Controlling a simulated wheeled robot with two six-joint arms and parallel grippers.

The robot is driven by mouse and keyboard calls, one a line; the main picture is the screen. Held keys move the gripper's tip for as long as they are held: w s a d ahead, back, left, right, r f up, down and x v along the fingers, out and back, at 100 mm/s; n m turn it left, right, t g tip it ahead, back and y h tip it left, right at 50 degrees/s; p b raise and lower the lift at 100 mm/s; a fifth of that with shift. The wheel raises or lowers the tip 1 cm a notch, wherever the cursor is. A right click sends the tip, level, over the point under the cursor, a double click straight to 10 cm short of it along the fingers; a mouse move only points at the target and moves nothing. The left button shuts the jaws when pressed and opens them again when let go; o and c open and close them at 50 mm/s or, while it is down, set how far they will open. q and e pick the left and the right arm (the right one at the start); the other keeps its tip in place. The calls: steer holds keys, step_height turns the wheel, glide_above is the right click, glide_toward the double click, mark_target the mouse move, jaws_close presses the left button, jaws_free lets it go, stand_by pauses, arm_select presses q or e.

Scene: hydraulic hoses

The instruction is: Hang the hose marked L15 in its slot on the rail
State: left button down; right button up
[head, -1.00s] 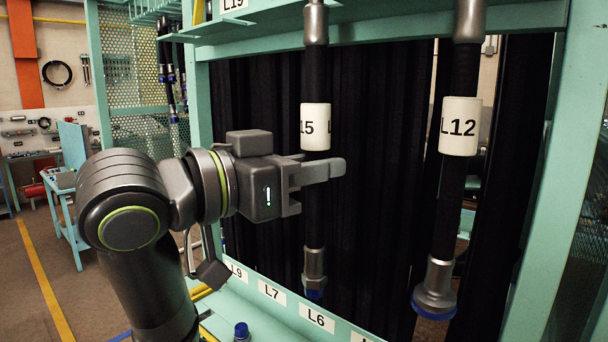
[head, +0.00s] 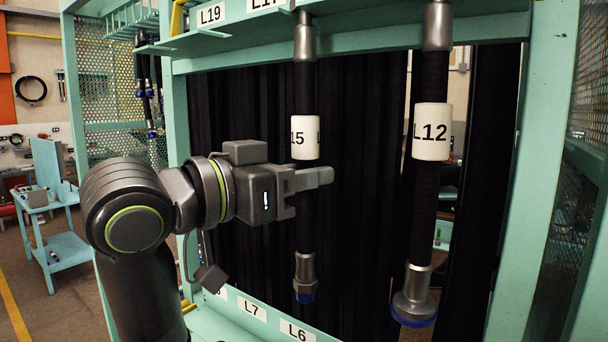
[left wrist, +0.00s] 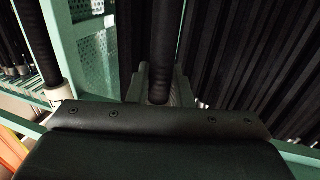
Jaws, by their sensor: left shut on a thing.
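The hose marked L15 (head: 305,138) hangs upright in the head view, a black hose with a white label sleeve partly reading 15. Its upper metal fitting (head: 305,40) is at the rail (head: 345,42); I cannot tell whether it sits in a slot. Its lower fitting (head: 305,278) has a blue end and hangs free. My left gripper (head: 312,178) is shut on the hose just below the label. In the left wrist view the hose (left wrist: 165,45) runs up between the fingers. My right gripper is not in view.
A hose marked L12 (head: 431,132) hangs close on the right. Labels L19 (head: 211,15) and L17 are on the upper rail, L7 (head: 252,309) and L6 (head: 297,331) on the lower one. A green post (head: 535,170) stands at right. Dark hoses fill the back.

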arm_select(q)
steer(key=c, duration=1.2)
jaws_free()
steer(key=shift+c, duration=0.2)
steer(key=shift+s+a, duration=0.1)
steer(key=b+v, duration=0.6)
steer(key=v, duration=1.1)
steer(key=shift+s+a+r, duration=0.1)
